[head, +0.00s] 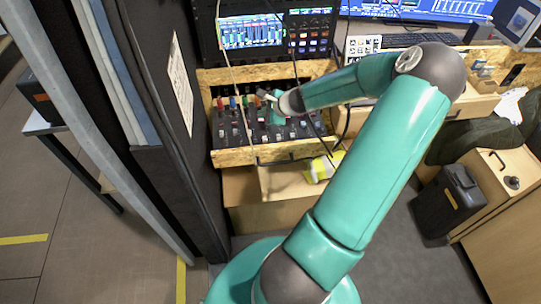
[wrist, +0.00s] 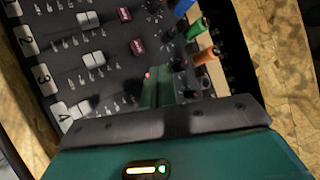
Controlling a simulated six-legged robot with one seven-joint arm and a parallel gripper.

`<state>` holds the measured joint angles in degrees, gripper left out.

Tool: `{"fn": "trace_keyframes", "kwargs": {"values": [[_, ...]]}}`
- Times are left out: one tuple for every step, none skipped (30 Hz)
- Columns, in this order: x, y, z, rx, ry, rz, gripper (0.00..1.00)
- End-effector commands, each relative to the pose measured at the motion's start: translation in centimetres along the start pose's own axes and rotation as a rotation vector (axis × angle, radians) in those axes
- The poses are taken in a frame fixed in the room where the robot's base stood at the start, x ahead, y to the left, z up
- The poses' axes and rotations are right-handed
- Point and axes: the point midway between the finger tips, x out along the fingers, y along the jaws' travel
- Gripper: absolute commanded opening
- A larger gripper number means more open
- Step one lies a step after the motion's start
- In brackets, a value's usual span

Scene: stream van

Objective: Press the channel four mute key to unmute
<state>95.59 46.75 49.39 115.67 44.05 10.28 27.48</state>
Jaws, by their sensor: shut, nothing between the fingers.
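The mixing console (head: 228,143) sits in a wooden desk bay in the head view, and my gripper (head: 272,112) is over its middle. In the wrist view, white number tabs run down the left, with the channel four tab (wrist: 61,115) lowest. Dark red keys (wrist: 138,47) sit in the rows above. A small lit pinkish-red spot (wrist: 148,75), apparently the channel four mute key, shows just beside my fingertips (wrist: 160,78). The rest of that key is hidden by the fingers. My gripper is shut and empty; I cannot tell whether it touches the key.
Blue, green and orange knobs (wrist: 204,57) stand up at the console's far side. White fader caps (wrist: 93,58) lie to the left of the keys. Dark cables (head: 296,70) hang in front of the console. A dark upright panel (head: 170,110) borders it on the left.

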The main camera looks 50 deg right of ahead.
Motion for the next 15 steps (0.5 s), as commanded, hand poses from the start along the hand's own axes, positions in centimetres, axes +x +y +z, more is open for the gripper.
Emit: {"fn": "trace_keyframes", "kwargs": {"values": [[0.14,0.11,-0.10,0.002,-0.001,0.000,0.00],[0.22,0.17,-0.16,0.001,-0.001,0.000,0.00],[0.32,0.24,-0.23,0.001,-0.001,0.000,0.00],[0.38,0.28,-0.27,0.001,-0.001,0.000,0.00],[0.43,0.31,-0.31,0.000,-0.001,0.000,0.00],[0.47,0.34,-0.34,0.000,-0.001,0.000,0.00],[0.49,0.35,-0.35,0.000,0.000,0.000,0.00],[0.49,0.34,-0.36,-0.001,0.000,0.000,0.00],[0.48,0.34,-0.36,-0.001,0.000,0.000,0.00],[0.48,0.34,-0.36,-0.001,0.000,0.000,0.00],[0.48,0.34,-0.36,0.000,0.000,0.000,0.00],[0.48,0.34,-0.36,0.000,0.000,0.000,0.00],[0.48,0.34,-0.36,0.000,0.000,0.000,0.00],[0.48,0.34,-0.36,0.000,0.000,0.000,0.00],[0.49,0.35,-0.37,0.000,0.000,0.000,0.00]]}}
